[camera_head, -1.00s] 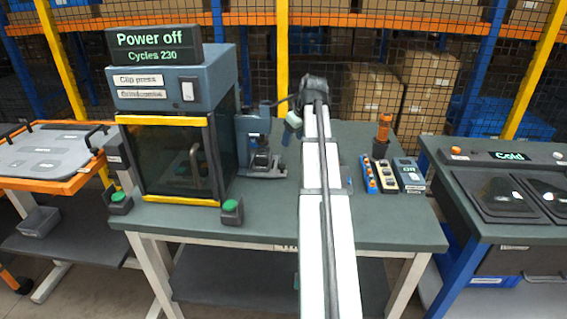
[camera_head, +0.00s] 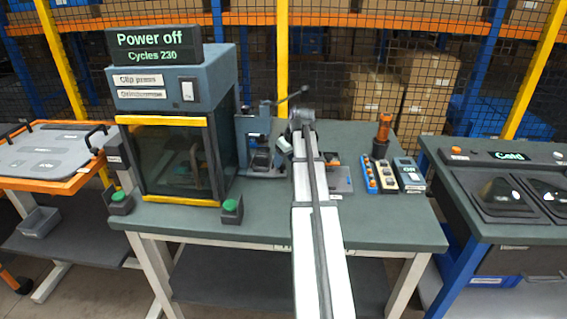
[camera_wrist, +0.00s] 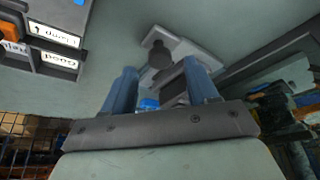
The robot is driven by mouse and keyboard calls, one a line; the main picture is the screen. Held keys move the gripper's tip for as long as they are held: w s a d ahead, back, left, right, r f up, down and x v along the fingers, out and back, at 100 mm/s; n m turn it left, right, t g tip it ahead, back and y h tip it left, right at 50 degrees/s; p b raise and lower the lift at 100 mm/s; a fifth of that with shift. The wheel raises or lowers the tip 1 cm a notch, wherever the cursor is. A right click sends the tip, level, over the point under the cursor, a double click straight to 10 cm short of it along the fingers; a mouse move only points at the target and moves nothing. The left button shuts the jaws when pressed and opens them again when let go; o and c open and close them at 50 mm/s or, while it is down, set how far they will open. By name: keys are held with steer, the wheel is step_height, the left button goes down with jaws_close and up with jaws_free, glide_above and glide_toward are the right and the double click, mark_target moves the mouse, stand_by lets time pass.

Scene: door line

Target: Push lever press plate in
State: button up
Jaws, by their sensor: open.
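The lever press (camera_head: 256,143), a small blue-grey stand with a dark base, stands on the bench right of the large clip press. Its dark lever (camera_head: 288,99) slants up to the right. In the wrist view my gripper (camera_wrist: 161,86) shows two blue fingers, apart, with nothing clearly held. Beyond the fingers is a light grey plate (camera_wrist: 185,48) with a dark round knob (camera_wrist: 160,54). I cannot tell whether this is the press plate or whether anything is touched.
The clip press (camera_head: 172,130) reads "Power off". Two green buttons (camera_head: 231,205) sit in front. A grey tray (camera_head: 341,180) with an orange piece lies right of my arm. Beyond it are small coloured boxes (camera_head: 388,176) and an orange-handled tool (camera_head: 382,132). The front bench strip is mostly clear.

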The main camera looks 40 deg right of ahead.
steer(key=shift+x, duration=1.2)
steer(key=shift+c, duration=0.3)
jaws_close()
